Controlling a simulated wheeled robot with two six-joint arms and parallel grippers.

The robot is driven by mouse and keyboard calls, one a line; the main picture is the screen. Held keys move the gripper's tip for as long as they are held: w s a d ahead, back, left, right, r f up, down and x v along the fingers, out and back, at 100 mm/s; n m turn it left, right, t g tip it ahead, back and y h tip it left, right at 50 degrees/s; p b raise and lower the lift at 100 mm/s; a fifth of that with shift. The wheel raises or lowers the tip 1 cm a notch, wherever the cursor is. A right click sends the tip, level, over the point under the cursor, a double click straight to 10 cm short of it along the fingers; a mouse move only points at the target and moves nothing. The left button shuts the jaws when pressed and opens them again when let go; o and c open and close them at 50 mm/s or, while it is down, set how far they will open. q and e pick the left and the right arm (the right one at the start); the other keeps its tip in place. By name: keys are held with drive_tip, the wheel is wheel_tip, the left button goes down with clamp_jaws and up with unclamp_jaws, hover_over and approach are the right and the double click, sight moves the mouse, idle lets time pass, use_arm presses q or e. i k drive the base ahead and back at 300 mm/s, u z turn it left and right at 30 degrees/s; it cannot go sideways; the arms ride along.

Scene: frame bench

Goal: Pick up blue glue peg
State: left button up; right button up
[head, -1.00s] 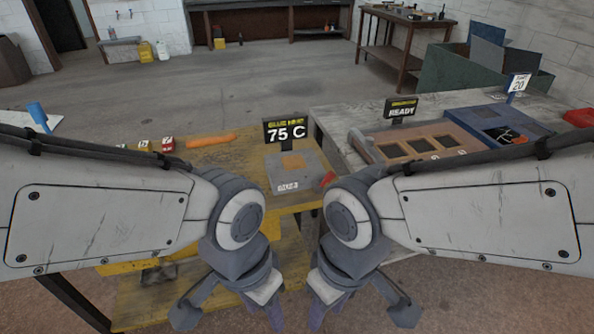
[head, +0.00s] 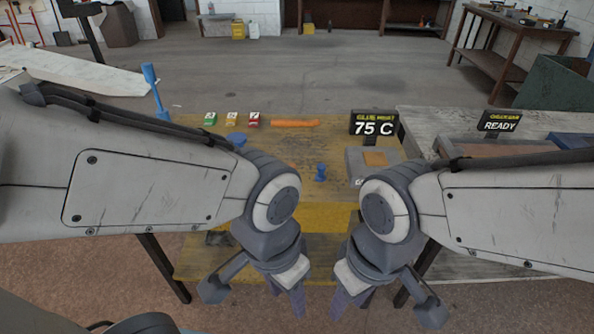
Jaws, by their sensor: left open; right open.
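A small blue peg (head: 321,173) stands on the yellow worktable (head: 300,135), between my two arms in the head view. I take it for the glue peg. Another blue piece (head: 237,139) shows partly behind my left arm. My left gripper (head: 288,302) points down below the table's front edge in the picture, nearer to me than the peg; it is open and empty. My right gripper (head: 350,301) hangs the same way to its right, open and empty. Neither gripper touches the peg.
Green, yellow and red labelled blocks (head: 231,119) and an orange stick (head: 295,123) lie along the back. A 75 C sign (head: 373,123) stands by a grey plate (head: 356,163). A tall blue tool (head: 155,91) stands left. A READY sign (head: 499,121) stands right.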

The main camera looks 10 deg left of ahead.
sight(321, 177)
drive_tip(key=u, duration=0.55)
drive_tip(key=i, duration=0.8)
drive_tip(key=z, duration=0.25)
